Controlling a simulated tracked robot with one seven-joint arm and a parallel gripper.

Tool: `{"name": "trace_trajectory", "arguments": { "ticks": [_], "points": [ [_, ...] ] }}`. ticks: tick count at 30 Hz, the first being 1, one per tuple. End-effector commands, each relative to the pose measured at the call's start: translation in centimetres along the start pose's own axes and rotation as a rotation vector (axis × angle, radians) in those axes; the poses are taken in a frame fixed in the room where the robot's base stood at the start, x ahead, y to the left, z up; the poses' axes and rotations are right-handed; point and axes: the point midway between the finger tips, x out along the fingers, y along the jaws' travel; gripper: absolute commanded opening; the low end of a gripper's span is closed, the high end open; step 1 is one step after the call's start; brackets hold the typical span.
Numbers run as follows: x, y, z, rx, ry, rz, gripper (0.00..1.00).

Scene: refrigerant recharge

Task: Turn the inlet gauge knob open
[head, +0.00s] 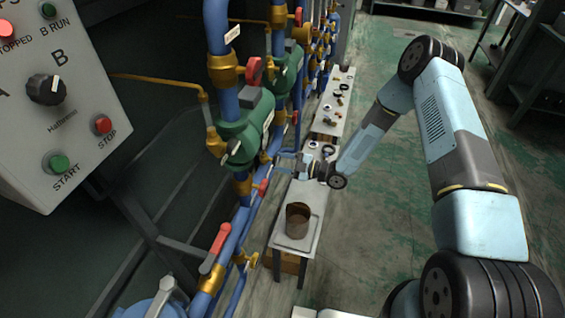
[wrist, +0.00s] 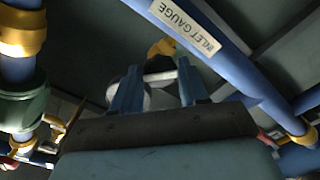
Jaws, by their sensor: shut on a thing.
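My gripper (wrist: 158,85) shows in the wrist view with its two blue fingers shut on a pale bar-like part, which I take to be the inlet gauge knob (wrist: 160,76). A yellow fitting (wrist: 162,47) lies just beyond the fingertips. A label reading INLET GAUGE (wrist: 185,25) is on the blue pipe above. A pale round part, perhaps the gauge (wrist: 132,98), is partly hidden behind the left finger. In the head view my gripper (head: 288,163) reaches left to the pipework; the knob is too small and covered to make out there. Its turn angle cannot be told.
Blue pipes with green valve bodies (head: 247,130) and a red-handled valve (head: 215,248) stand close to the gripper. A narrow bench (head: 310,232) with a brown container (head: 297,220) is below. A control panel (head: 60,110) is at the left. Open floor lies right.

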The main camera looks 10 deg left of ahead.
Motion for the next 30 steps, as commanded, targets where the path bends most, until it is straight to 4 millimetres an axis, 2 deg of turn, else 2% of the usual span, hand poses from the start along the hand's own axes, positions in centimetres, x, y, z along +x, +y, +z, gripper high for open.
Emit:
{"name": "trace_trajectory", "arguments": {
  "ticks": [12,24,30],
  "points": [
    [-0.12,0.28,0.11,-0.353,-0.003,0.003,0.07],
    [-0.14,0.31,0.13,-0.389,-0.003,0.004,0.07],
    [-0.12,0.32,0.10,-0.560,-0.004,0.003,0.07]
  ]
}}
